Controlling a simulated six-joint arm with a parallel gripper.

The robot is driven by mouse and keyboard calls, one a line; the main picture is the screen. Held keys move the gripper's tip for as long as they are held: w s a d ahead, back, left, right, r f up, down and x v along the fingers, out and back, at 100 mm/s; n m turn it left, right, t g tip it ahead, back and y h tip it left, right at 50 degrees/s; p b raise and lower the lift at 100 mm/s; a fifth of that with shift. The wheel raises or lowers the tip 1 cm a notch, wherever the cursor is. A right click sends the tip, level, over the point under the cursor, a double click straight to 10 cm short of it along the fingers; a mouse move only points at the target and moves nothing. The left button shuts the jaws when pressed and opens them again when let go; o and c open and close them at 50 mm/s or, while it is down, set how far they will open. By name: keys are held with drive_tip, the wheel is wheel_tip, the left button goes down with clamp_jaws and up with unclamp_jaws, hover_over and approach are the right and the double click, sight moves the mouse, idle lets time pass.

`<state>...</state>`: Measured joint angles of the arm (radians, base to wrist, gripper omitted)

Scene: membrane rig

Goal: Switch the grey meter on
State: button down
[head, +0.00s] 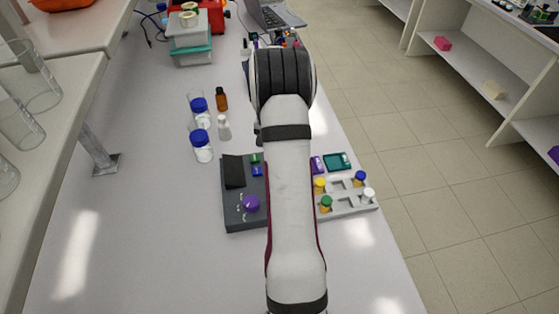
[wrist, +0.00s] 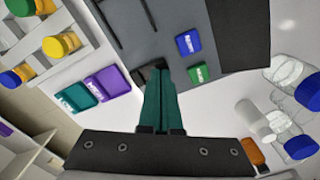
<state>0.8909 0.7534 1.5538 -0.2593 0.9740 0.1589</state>
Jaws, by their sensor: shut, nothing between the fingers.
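The grey meter is a dark grey box (head: 236,217) with a black panel (head: 234,171), a purple knob (head: 251,203), a green button (head: 255,158) and a blue button (head: 257,171). My arm covers its right part in the head view. In the wrist view the grey face (wrist: 185,14) fills the top, with the blue button (wrist: 188,43) and green button (wrist: 196,72). My gripper (wrist: 155,70), with teal fingers, is shut and empty. Its tips overlap a small black square part at the meter's edge; contact cannot be told. My gripper is hidden in the head view.
A light grey rack (head: 347,208) of capped vials stands right of the meter. Purple (head: 318,165) and teal (head: 337,161) flat items lie behind it. Blue-capped jars (head: 202,146), a white bottle (head: 224,127) and a brown bottle (head: 221,99) stand back left. The front bench is clear.

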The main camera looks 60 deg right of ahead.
drive_tip(key=shift+f, duration=0.35)
drive_tip(key=shift+r, duration=3.5)
drive_tip(key=s+a+r+n+y, duration=0.1)
drive_tip(key=s+a+r+n, duration=0.3)
drive_tip(key=a, duration=1)
drive_tip(key=w+a+r+n, duration=0.15)
drive_tip(key=a+r, duration=0.45)
drive_tip(key=a, duration=0.8)
drive_tip(key=s+a+f+n, duration=0.1)
drive_tip(key=s+a+n, duration=0.3)
drive_tip(key=s+a, duration=0.7)
drive_tip(key=shift+s+y, duration=0.4)
drive_tip(key=shift+s, duration=0.75)
